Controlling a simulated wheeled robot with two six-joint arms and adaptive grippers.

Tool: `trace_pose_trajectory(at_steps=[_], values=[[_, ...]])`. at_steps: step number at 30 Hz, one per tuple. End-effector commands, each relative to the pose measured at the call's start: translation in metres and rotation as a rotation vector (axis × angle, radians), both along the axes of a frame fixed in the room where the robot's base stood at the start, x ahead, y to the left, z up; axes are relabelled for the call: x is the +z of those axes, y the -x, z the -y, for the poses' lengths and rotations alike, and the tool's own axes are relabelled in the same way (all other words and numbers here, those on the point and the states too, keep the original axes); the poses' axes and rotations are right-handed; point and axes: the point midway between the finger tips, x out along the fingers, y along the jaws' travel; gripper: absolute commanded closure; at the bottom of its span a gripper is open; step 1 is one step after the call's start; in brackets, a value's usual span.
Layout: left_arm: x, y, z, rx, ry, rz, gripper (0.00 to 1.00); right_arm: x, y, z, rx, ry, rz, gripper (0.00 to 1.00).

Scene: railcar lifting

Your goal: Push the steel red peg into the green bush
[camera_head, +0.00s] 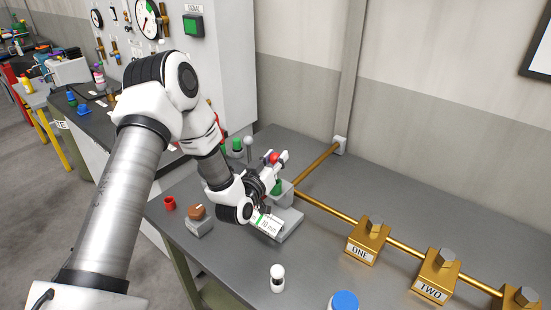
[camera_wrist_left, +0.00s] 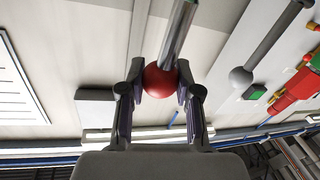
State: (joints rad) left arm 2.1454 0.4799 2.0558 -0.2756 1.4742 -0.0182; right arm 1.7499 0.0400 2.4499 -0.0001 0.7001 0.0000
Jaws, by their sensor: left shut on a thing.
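My left gripper (camera_head: 276,160) is shut on the red ball head (camera_head: 273,158) of the steel peg, above a grey fixture on the bench. In the left wrist view the red ball (camera_wrist_left: 160,80) sits between the two fingers of my left gripper (camera_wrist_left: 158,88), with its bare steel shaft (camera_wrist_left: 178,35) running up out of the picture. A green piece, apparently the green bush (camera_head: 277,188), shows just below the gripper at the fixture. The gripper partly covers the spot, so I cannot tell whether the peg's tip is in the bush. My right gripper is not in view.
A brass pipe runs from the fixture past brass blocks labelled ONE (camera_head: 362,252) and TWO (camera_head: 431,287). The bench's back right is clear.

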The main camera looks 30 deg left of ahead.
Motion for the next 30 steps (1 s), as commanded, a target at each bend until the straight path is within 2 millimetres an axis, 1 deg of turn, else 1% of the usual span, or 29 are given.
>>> trace_pose_trajectory(at_steps=[30], values=[[0.0,0.0001,0.0001,0.0,0.0,0.0,1.0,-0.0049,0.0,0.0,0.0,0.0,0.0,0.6]])
